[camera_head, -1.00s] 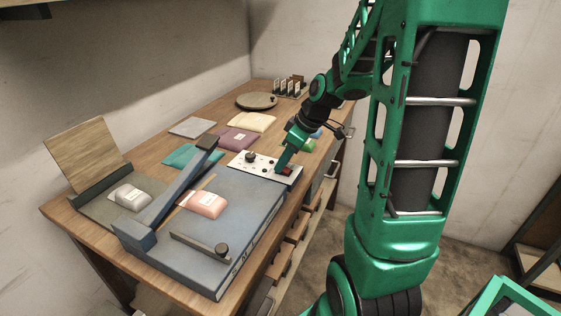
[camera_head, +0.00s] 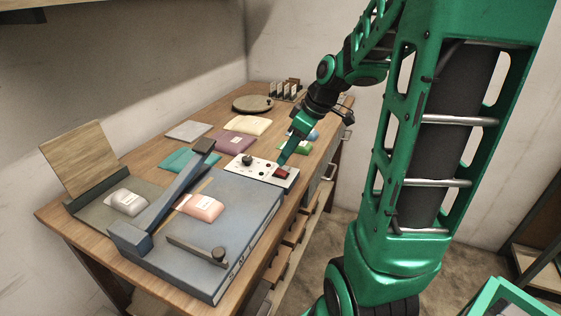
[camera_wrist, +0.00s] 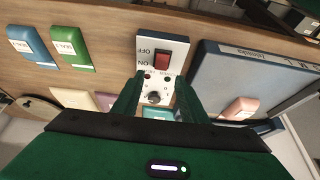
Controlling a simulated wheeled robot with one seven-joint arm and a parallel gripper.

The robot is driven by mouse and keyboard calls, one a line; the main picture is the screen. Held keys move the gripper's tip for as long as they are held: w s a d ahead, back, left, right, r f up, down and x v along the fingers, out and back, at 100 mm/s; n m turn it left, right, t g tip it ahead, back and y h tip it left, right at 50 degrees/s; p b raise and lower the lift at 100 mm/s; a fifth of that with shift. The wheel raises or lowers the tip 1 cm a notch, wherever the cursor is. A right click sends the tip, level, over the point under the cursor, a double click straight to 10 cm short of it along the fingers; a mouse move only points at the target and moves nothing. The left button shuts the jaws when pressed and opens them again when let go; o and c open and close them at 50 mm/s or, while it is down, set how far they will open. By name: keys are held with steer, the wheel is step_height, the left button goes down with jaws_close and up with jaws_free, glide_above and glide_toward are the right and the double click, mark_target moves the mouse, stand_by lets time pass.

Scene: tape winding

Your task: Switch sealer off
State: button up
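The sealer (camera_head: 232,190) is a blue-grey box on the wooden bench, with a raised blue pressing arm (camera_head: 170,195). Its white control panel (camera_head: 248,168) carries a dark knob (camera_head: 247,159) and a red rocker switch (camera_head: 282,172). In the wrist view the red switch (camera_wrist: 162,62) sits beside "OFF" and "ON" labels; I cannot tell which way it is tipped. My gripper (camera_head: 281,162) is just behind the switch in the head view. In the wrist view its green fingers (camera_wrist: 160,78) are apart, with the panel and knob (camera_wrist: 153,97) showing between them and nothing held.
A pink packet (camera_head: 203,207) lies on the sealer and a pale packet (camera_head: 126,201) lies left of its arm. Several coloured packets, including a purple one (camera_head: 232,140), lie behind. A round turntable (camera_head: 252,104) stands at the back. Bare floor is right of the bench.

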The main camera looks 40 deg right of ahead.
steer(key=v, duration=0.5)
stand_by(0.5)
